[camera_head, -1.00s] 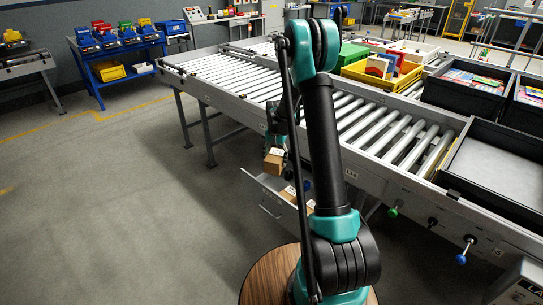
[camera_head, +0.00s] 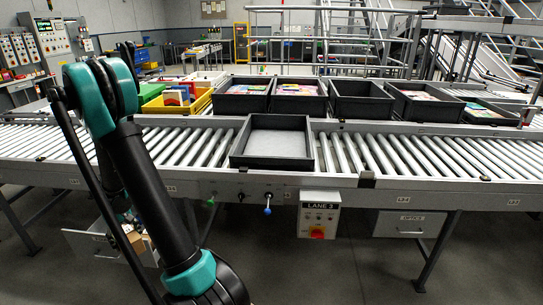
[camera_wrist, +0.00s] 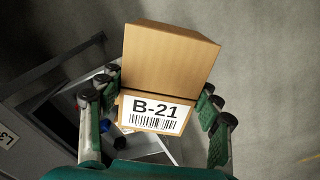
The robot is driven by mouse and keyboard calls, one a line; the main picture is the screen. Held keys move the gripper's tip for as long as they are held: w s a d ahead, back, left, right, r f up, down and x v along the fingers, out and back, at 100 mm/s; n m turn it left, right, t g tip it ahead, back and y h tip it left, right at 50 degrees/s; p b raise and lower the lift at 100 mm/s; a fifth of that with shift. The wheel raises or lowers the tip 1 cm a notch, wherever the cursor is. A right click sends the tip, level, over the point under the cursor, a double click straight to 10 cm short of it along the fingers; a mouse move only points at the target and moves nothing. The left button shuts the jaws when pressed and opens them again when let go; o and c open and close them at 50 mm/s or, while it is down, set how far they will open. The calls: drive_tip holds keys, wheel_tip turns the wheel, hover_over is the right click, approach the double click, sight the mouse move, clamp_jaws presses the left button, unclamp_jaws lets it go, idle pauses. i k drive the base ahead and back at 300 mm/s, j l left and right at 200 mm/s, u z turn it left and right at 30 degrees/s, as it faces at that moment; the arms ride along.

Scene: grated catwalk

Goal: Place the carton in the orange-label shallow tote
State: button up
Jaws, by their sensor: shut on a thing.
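In the wrist view my gripper (camera_wrist: 160,108) is closed around a brown carton (camera_wrist: 170,55), one finger on each side. The carton has a white "B-21" barcode label. In the head view the carton (camera_head: 135,238) is small and partly hidden by my arm, at the lower left by the open drawer. A dark shallow tote (camera_head: 239,152) with a grey bottom stands empty at the conveyor's front edge. Other dark totes stand farther back. No orange label can be made out on any tote.
An open drawer (camera_head: 85,243) is under the conveyor at left. Behind the shallow tote are dark totes with books (camera_head: 244,103), an empty-looking tote (camera_head: 361,115) and a yellow bin (camera_head: 180,107). A lane control box (camera_head: 319,215) hangs in front. Bare rollers (camera_head: 400,155) lie right.

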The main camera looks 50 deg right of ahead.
sight(276, 141)
drive_tip(key=k+z, duration=0.15)
drive_tip(key=z, duration=0.25)
drive_tip(key=k+z, duration=0.15)
drive_tip(key=z, duration=0.2)
drive_tip(key=k+l+z, duration=0.1)
drive_tip(key=z, duration=0.3)
drive_tip(key=j+z, duration=1.05)
